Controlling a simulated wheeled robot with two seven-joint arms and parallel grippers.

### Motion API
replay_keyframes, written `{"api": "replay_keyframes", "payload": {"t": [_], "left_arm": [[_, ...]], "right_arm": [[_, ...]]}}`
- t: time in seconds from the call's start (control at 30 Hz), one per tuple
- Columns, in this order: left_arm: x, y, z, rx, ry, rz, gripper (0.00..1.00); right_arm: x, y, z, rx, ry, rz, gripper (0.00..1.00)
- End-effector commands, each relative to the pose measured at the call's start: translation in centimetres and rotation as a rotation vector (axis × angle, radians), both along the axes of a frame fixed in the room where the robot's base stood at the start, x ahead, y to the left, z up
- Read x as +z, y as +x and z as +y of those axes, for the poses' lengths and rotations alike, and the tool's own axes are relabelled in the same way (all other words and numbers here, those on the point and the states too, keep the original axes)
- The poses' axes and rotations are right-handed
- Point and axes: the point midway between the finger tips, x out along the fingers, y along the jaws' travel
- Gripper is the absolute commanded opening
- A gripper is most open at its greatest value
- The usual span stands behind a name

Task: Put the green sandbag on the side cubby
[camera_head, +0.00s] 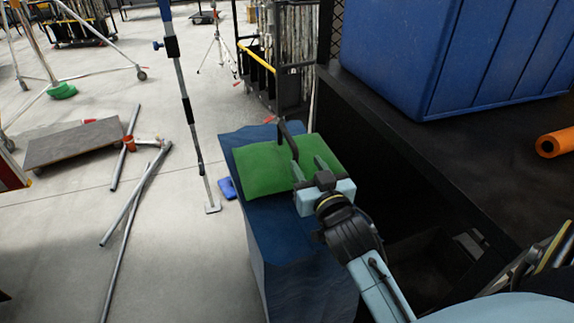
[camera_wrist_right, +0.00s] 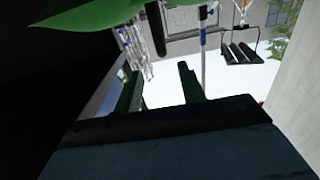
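The green sandbag (camera_head: 262,168) lies on top of a blue container (camera_head: 285,235) in the middle of the head view. Its dark strap handle (camera_head: 288,140) stands up from the bag. My right gripper (camera_head: 310,168) is close beside the handle at the bag's right side, with its two fingers apart. In the right wrist view the open fingers (camera_wrist_right: 160,88) have nothing between them; the sandbag (camera_wrist_right: 95,14) and its handle (camera_wrist_right: 155,28) show beyond them at the top. The dark side cubby (camera_head: 365,150) opens to the right of the bag. My left gripper is out of view.
A large blue bin (camera_head: 440,50) stands on the black shelf top above the cubby, with an orange roll (camera_head: 555,142) at right. A stand pole (camera_head: 185,95) rises left of the container. Metal pipes (camera_head: 135,205) and a flat dolly (camera_head: 72,145) lie on the floor.

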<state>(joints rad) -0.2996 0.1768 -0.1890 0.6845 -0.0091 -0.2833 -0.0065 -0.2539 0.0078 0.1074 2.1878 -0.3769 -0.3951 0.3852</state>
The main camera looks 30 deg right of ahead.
Motion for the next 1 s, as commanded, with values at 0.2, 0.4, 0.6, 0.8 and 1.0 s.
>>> {"api": "replay_keyframes", "payload": {"t": [0.2,0.4,0.6,0.8,1.0], "left_arm": [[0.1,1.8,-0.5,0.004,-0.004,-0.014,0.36],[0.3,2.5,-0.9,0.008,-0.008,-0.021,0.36],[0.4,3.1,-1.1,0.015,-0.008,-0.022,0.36],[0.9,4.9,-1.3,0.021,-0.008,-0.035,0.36],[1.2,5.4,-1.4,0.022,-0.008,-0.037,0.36]], "right_arm": [[0.1,4.0,-0.9,0.001,-0.002,-0.003,0.40],[0.0,5.6,-1.4,0.000,0.000,0.000,0.40],[-0.1,7.5,-1.6,-0.001,-0.002,-0.001,0.40],[-0.3,10.1,-2.0,0.000,-0.002,0.000,0.40],[-0.3,10.9,-2.2,0.000,0.000,0.000,0.40]]}}
